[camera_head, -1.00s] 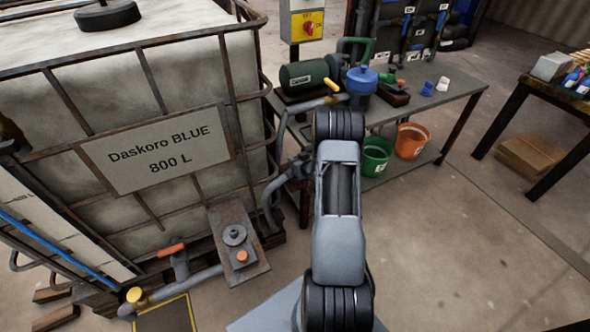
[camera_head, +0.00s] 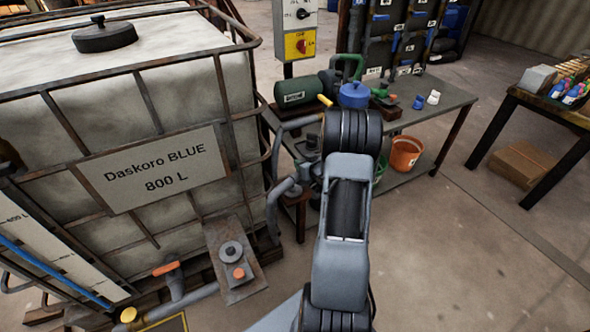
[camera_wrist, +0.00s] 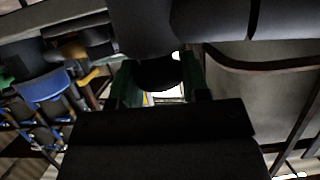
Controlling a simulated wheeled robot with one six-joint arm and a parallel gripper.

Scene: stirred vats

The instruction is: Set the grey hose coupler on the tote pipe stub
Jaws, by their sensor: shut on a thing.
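My gripper (camera_wrist: 158,88) shows in the wrist view, its two green fingers shut on a dark grey rounded piece (camera_wrist: 155,72), which looks like the hose coupler. A wider dark body (camera_wrist: 140,28) rises above it; I cannot tell where the coupler ends. In the head view my arm hides most of the gripper. A grey bent pipe (camera_head: 272,208) stands at the tote's right corner, its upper end close to the gripper area. The tote's lower outlet pipe (camera_head: 198,294) has an orange-handled valve (camera_head: 166,268) and a yellow end (camera_head: 129,314). I cannot tell whether coupler and stub touch.
The caged tote (camera_head: 60,130) fills the left. A rusty plate (camera_head: 243,289) with a grey disc and an orange piece sits at its front. A bench (camera_head: 440,105) with a green motor and blue-lidded vessel stands behind my arm.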

